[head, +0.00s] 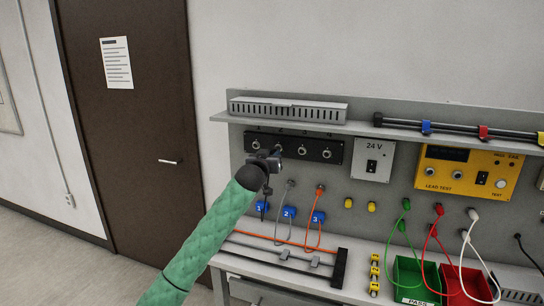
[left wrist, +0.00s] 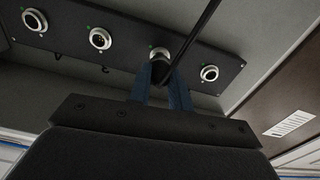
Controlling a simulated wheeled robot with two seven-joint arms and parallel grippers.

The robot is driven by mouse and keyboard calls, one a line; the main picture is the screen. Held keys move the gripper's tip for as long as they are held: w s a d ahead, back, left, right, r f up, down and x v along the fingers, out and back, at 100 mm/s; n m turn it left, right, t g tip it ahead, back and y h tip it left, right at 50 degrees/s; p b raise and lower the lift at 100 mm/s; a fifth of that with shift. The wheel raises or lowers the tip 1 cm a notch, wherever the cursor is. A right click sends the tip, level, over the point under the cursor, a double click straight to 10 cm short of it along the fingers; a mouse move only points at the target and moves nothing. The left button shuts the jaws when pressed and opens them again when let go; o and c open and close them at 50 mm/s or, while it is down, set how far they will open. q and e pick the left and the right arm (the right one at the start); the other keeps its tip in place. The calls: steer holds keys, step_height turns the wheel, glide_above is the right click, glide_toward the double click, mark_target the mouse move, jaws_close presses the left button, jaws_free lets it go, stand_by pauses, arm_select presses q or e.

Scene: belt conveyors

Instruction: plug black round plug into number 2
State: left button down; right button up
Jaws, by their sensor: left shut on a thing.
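A black panel (head: 320,150) on the grey board carries a row of round metal sockets. My left gripper (head: 277,158) is in front of the panel, at the second socket from the door side. In the left wrist view, the fingers of my left gripper (left wrist: 163,78) are shut on the black round plug (left wrist: 161,68), with its black cable (left wrist: 203,30) running up. The plug lines up with the second socket (left wrist: 158,52) and overlaps its metal ring; I cannot tell how far it is in. In the head view my gripper hides the plug. My right gripper is not in view.
Blue tags 1 (head: 260,208), 2 (head: 288,212) and 3 (head: 317,216) sit below the panel, with grey and orange cables near them. A 24 V box (head: 373,158) and a yellow tester (head: 466,172) are to the right. Green (head: 408,292) and red bins stand below.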

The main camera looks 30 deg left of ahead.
arm_select(q)
steer(key=shift+w, duration=0.1)
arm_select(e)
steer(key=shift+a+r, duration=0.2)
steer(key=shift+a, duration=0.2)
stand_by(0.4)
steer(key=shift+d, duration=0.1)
